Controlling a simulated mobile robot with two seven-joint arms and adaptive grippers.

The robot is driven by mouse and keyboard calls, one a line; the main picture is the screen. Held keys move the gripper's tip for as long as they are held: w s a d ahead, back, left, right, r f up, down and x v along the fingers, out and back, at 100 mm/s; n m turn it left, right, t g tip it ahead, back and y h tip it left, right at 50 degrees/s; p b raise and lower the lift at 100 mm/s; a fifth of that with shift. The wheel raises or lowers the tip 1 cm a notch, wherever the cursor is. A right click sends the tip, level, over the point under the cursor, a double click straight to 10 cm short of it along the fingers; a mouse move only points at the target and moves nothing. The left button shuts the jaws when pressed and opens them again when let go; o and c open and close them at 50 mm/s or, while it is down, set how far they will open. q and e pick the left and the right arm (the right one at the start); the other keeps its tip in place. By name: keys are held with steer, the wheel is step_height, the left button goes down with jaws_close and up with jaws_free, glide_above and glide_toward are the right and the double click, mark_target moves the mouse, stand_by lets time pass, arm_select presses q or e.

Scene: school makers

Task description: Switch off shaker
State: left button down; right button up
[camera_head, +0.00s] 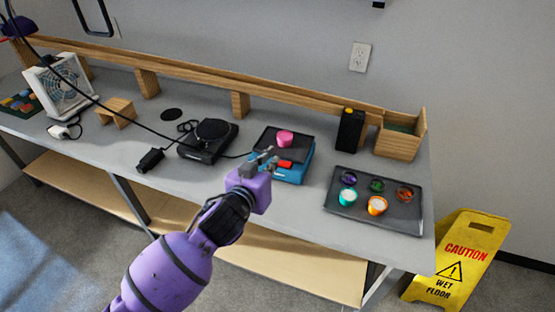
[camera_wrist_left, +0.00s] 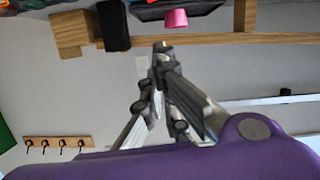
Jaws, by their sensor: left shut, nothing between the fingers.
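The shaker is a blue box (camera_head: 298,172) with a dark top plate (camera_head: 268,138), on the grey workbench. A pink cup (camera_head: 285,137) stands on the plate. A red switch (camera_head: 285,164) shows on the shaker's front side. My left gripper (camera_head: 268,156) is shut and empty at the shaker's front left, close to the switch; I cannot tell if it touches. In the left wrist view, the shut fingertips (camera_wrist_left: 163,47) point toward the pink cup (camera_wrist_left: 176,18) and dark plate (camera_wrist_left: 190,8) at the top edge. My right gripper is not in view.
A dark tray (camera_head: 340,205) with several small jars lies right of the shaker. A black device (camera_head: 208,140) with a cable sits left. A black box (camera_head: 350,130) and wooden bin (camera_head: 398,143) stand behind. A yellow wet-floor sign (camera_head: 465,255) stands at the bench's right end.

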arm_select(q)
steer(key=shift+w+f, duration=0.1)
steer(key=shift+w, duration=0.15)
steer(key=shift+w, duration=0.1)
glide_above(284, 164)
steer(key=s, duration=0.2)
step_height(284, 164, down, 2)
steer(key=f, duration=0.4)
steer(key=shift+d+f, duration=0.2)
steer(key=shift+d, duration=0.05)
